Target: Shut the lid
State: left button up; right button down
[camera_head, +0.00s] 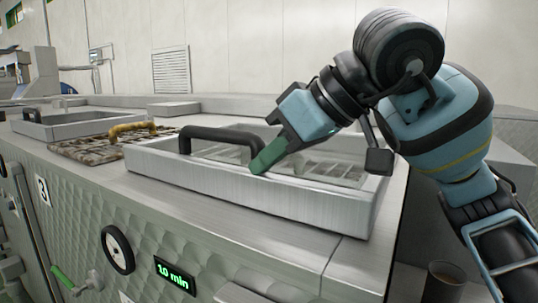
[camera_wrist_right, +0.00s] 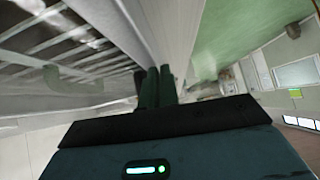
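A steel lid frame (camera_head: 250,192) with a black arched handle (camera_head: 222,133) lies about level on the machine top in the head view. Slatted bars (camera_head: 325,168) show inside its rim; I cannot tell if it is fully seated. My right gripper (camera_head: 260,164) reaches in from the right, its green fingertips low over the front rim, right of the handle. Whether they touch the rim is unclear. In the right wrist view the two fingers (camera_wrist_right: 157,88) are together with nothing visible between them, and the slatted bars (camera_wrist_right: 50,45) are at left. My left gripper is not in view.
A mottled brown panel (camera_head: 85,150) with a yellowish handle (camera_head: 132,129) lies to the left. Beyond it is another steel frame with a black handle (camera_head: 31,114). The machine front carries a dial (camera_head: 117,250) and a lit "10 min" display (camera_head: 175,276). A dark cup (camera_head: 445,281) stands at lower right.

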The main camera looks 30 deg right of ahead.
jog(key=shift+s+f+g, duration=0.2)
jog(key=shift+f+g, duration=0.1)
jog(key=shift+f, duration=0.1)
jog(key=v, duration=0.8)
jog(key=shift+w+r, duration=0.1)
jog(key=shift+r, duration=0.1)
